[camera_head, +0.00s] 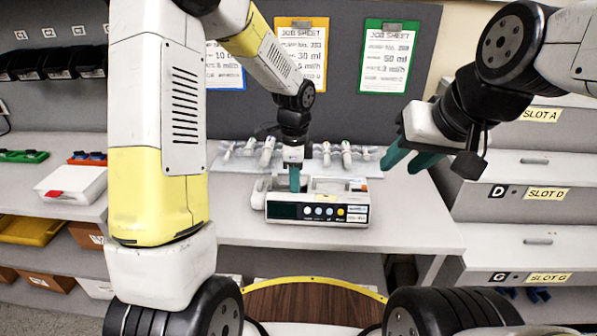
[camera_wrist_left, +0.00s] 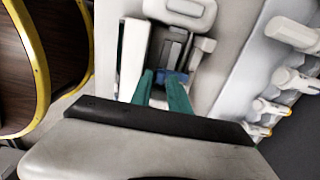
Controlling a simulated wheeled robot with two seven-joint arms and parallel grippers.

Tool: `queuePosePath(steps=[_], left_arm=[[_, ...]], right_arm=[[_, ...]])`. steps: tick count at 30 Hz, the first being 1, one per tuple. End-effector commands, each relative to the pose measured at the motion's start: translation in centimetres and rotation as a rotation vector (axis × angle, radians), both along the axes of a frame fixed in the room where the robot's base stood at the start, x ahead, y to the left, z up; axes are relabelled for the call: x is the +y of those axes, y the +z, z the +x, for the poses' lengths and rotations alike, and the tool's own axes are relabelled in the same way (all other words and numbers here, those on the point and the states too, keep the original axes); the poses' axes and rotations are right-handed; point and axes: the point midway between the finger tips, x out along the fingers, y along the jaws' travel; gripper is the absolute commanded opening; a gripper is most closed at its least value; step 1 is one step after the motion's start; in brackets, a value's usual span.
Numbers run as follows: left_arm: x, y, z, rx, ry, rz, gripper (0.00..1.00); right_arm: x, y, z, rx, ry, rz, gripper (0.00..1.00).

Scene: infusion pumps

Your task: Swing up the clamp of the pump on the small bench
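The infusion pump (camera_head: 285,212), a white box with a dark display and coloured buttons, sits on the small bench (camera_head: 400,220). My left gripper (camera_head: 294,190) points down at the pump's top from behind its front panel. In the left wrist view, its teal fingers (camera_wrist_left: 160,82) are partly open with a narrow gap. Their tips are at a small blue part (camera_wrist_left: 175,76) in the pump's recess, beside grey clamp pieces (camera_wrist_left: 176,48). Whether they touch it is unclear. My right gripper (camera_head: 408,160) is open and empty, raised above the bench's right side.
A row of white clip-like fittings (camera_head: 345,152) stands on a panel behind the pump. Job sheets (camera_head: 388,55) hang on the back wall. Slot drawers (camera_head: 530,190) stand at right. A white tray (camera_head: 75,186) is at left. The bench right of the pump is clear.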

Motion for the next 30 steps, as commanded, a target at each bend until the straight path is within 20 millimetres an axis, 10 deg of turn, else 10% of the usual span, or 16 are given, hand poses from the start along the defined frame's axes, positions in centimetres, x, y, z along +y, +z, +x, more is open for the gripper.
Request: queuePosePath(steps=[11, 15, 30], left_arm=[[0.02, -0.78, -0.03, -0.001, 0.0, 0.0, 0.21], [0.01, -0.76, -0.03, 0.0, 0.0, 0.0, 0.0], [0.01, -0.39, 0.48, 0.09, 0.003, -0.001, 0.0]], right_arm=[[0.0, 0.0, 0.0, 0.0, 0.0, 0.0, 0.36], [0.0, 0.0, 0.0, 0.0, 0.0, 0.0, 0.36], [0.0, 0.0, 0.0, 0.0, 0.0, 0.0, 0.36]])
